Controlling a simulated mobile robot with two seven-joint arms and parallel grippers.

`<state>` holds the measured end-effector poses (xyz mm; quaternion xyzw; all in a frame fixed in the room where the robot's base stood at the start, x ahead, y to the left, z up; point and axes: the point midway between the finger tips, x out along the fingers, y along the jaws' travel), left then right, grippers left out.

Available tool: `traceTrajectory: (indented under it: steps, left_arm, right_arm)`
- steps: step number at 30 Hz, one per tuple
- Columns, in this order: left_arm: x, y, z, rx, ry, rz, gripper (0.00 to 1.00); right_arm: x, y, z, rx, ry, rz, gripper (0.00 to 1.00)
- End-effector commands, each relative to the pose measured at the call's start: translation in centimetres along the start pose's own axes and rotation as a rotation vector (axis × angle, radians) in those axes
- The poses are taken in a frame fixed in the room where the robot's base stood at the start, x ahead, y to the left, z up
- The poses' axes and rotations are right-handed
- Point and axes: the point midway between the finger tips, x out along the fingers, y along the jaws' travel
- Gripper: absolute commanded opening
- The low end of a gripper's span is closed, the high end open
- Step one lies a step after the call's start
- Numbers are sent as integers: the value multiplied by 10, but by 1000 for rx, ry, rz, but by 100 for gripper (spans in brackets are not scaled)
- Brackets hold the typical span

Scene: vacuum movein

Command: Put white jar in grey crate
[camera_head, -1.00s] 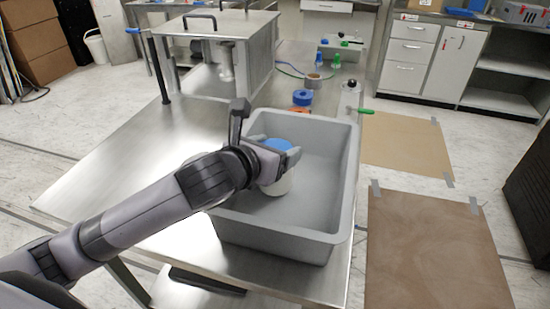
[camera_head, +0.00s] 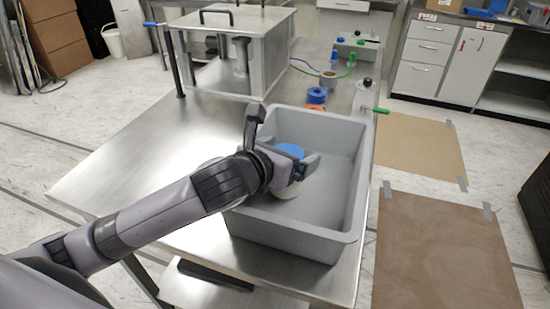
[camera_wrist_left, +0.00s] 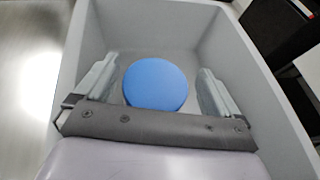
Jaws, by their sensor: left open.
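The white jar with a blue lid (camera_head: 289,151) stands inside the grey crate (camera_head: 352,200), toward its left side. In the left wrist view the jar's round blue lid (camera_wrist_left: 155,84) lies between the two fingers, with a gap on each side. My left gripper (camera_head: 296,160) reaches into the crate from the left; its fingers are open around the jar and it also shows in the left wrist view (camera_wrist_left: 158,92). The gripper hides part of the jar's body in the head view. My right gripper is not in view.
The crate sits on a steel table (camera_head: 140,150). Behind it are a blue tape roll (camera_head: 317,95), a brown-centred roll (camera_head: 328,79) and small bottles. A clear-sided enclosure (camera_head: 230,50) stands at the back left. The table's left part is bare.

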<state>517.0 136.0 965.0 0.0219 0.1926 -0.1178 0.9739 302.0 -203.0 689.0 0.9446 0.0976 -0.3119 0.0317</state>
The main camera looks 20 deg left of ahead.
Motion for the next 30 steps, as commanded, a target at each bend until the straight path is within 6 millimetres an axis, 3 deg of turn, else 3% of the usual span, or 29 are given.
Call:
traceTrajectory:
  steps: [17, 18, 30]
  left_arm:
    - [-91, 0, -1, 4, 2, -1, 96]
    - [-96, 0, 3, 2, 6, 1, 96]
    - [-118, 0, 0, 1, 2, -1, 96]
  right_arm:
    - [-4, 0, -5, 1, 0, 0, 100]
    - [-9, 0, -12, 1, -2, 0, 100]
    - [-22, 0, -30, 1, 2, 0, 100]
